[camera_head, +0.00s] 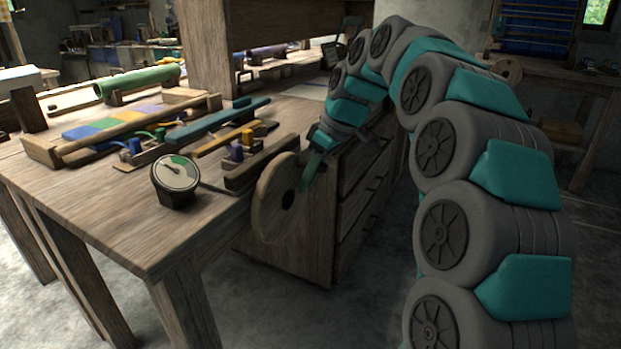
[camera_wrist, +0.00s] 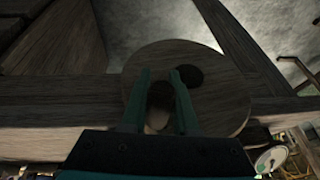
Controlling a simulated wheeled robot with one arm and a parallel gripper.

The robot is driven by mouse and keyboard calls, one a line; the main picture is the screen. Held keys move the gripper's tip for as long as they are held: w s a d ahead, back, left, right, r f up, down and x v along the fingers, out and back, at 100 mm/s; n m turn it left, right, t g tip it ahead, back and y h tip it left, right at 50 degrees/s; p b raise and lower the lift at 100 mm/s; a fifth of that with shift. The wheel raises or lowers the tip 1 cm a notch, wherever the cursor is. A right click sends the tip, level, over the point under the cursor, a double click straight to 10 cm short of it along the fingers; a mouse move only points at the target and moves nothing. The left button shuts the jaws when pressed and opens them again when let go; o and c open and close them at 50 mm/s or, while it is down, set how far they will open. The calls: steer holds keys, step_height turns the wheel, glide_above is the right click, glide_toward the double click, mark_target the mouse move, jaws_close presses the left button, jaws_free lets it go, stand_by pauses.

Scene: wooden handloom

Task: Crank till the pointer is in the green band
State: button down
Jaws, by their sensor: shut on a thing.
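The crank is a round wooden disc (camera_head: 270,205) on the side of the loom table, with a dark hub; it fills the middle of the wrist view (camera_wrist: 225,85). My gripper (camera_head: 305,180) is at the disc's right side in the head view. In the wrist view its teal fingers (camera_wrist: 160,80) are shut on the crank's handle (camera_wrist: 157,118), a pale knob partly hidden between them. The gauge (camera_head: 175,172) stands on the table corner left of the disc. Its face is pale with a green band at upper right; the dark pointer seems to lie left of it.
The loom table (camera_head: 110,215) holds a colored woven strip (camera_head: 110,122), a green roll (camera_head: 138,82) and several wooden parts with colored pegs. A drawer cabinet (camera_head: 345,215) stands right behind the disc. Bare floor lies in front of it.

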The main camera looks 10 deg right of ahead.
steer(key=shift+s+a+f, duration=0.15)
steer(key=shift+s+f, duration=0.05)
steer(key=shift+f, duration=0.05)
stand_by(0.6)
steer(key=c, duration=0.7)
jaws_free()
steer(key=shift+r, duration=0.1)
steer(key=shift+w, duration=0.1)
steer(key=shift+r, duration=0.1)
steer(key=shift+v, duration=3.8)
